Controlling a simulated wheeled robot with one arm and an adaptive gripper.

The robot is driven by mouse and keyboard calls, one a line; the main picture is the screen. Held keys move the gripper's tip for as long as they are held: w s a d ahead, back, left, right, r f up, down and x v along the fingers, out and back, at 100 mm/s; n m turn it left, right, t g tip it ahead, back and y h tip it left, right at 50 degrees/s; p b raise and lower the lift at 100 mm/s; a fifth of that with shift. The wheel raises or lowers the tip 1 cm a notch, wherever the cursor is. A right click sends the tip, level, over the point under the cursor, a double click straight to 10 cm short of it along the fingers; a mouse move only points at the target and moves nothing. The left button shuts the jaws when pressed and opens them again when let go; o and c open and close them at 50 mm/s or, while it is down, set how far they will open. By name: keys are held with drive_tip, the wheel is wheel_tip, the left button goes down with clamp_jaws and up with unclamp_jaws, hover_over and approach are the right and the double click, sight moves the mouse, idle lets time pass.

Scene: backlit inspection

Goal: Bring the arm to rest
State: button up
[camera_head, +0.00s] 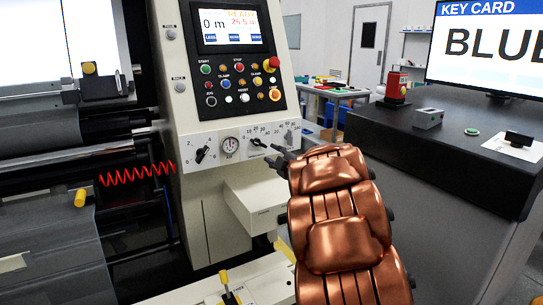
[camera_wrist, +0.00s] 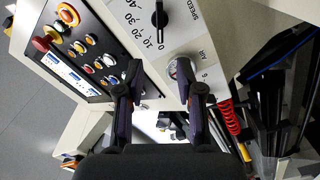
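My copper-coloured arm (camera_head: 338,225) reaches up from the bottom toward the cream machine's control panel. My gripper (camera_head: 281,160) is just in front of the dial strip, to the right of and slightly below the black SPEED knob (camera_head: 257,143). In the wrist view my gripper (camera_wrist: 165,82) shows two dark fingers set apart, with nothing between them. The SPEED knob (camera_wrist: 160,18) lies beyond the fingertips there. The air gauge (camera_wrist: 181,67) shows beside the right finger. Whether a fingertip touches the panel I cannot tell.
Buttons (camera_head: 240,82) and a lit screen (camera_head: 231,25) are above the dials. A cream box ledge (camera_head: 253,205) juts out below. A dark counter (camera_head: 420,150) with a grey box (camera_head: 428,118) and monitor (camera_head: 485,45) is right. Rollers and a red coiled hose (camera_head: 137,174) are left.

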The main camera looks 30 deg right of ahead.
idle(0.3)
drive_tip(key=s+a+f+m+g+h, duration=0.2)
drive_tip(key=s+a+f+m+g, duration=0.35)
drive_tip(key=s, duration=0.45)
drive_tip(key=s+a+f+m+g+h, duration=0.1)
drive_tip(key=s+a+f+m+g, duration=0.5)
drive_tip(key=s, duration=0.4)
drive_tip(key=s+a+f+g+y, duration=0.2)
drive_tip(key=s+a+f+g, duration=0.15)
drive_tip(key=s+a, duration=0.7)
drive_tip(key=s+a+f+g+y, duration=0.25)
drive_tip(key=s+a+g, duration=0.35)
drive_tip(key=s, duration=0.8)
drive_tip(key=s+a, duration=0.3)
drive_tip(key=s, duration=0.1)
wheel_tip(320, 180, up, 18)
drive_tip(key=t+p, duration=0.1)
drive_tip(key=p, duration=1.5)
drive_tip(key=shift+w+p, duration=0.35)
drive_tip(key=shift+w, duration=0.05)
